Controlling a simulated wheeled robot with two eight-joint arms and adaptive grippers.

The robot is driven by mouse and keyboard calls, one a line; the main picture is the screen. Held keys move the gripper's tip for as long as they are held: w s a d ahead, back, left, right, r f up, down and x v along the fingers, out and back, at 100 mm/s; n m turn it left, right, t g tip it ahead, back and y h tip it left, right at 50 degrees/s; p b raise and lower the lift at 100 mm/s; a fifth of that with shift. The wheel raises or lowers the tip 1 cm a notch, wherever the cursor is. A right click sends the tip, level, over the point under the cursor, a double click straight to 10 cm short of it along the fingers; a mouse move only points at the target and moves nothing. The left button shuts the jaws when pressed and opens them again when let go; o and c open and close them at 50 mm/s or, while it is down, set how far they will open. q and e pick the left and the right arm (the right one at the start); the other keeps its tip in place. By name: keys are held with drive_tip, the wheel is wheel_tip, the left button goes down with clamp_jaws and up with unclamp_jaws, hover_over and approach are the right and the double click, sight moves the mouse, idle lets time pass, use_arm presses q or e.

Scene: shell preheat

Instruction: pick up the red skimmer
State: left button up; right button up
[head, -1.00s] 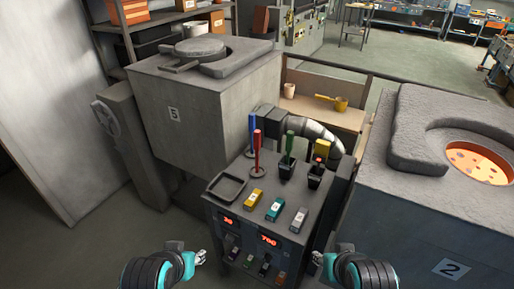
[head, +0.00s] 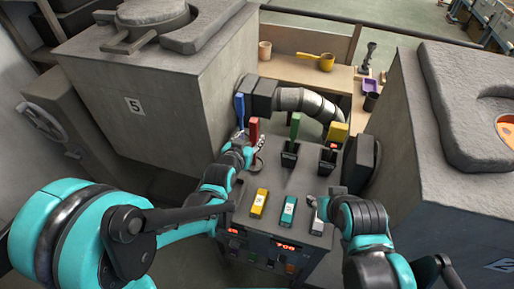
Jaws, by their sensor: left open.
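The red skimmer (head: 254,129) stands upright at the back left of the control box top (head: 270,178), with only its red handle clearly visible. My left gripper (head: 250,143) is open at the lower part of that handle. The fingers and wrist hide much of the skimmer below, and I cannot tell whether they touch it. My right gripper (head: 319,204) is over the front right of the box, near a grey-white block (head: 317,227). Its fingers are too small to read.
A blue handle (head: 240,108) stands close to the left of the red one. Green (head: 295,127) and yellow (head: 338,133) handles stand in black holders to the right. Yellow (head: 259,204) and teal (head: 288,211) blocks lie in front. Furnaces (head: 150,100) flank the box.

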use_arm(q)
drive_tip(key=b+x, duration=0.1)
drive_tip(key=x, duration=0.1)
drive_tip(key=shift+w+d+f, duration=0.1)
drive_tip(key=shift+w+f, duration=0.1)
drive_tip(key=shift+w, duration=0.1)
drive_tip(key=b+x, duration=0.1)
drive_tip(key=x, duration=0.4)
drive_tip(key=shift+w+r+b, duration=0.15)
drive_tip(key=shift+w+b, duration=0.1)
drive_tip(key=shift+b, duration=0.1)
drive_tip(key=shift+s+r, duration=0.1)
drive_tip(key=shift+s, duration=0.05)
drive_tip(key=shift+c, duration=1.2)
clamp_jaws()
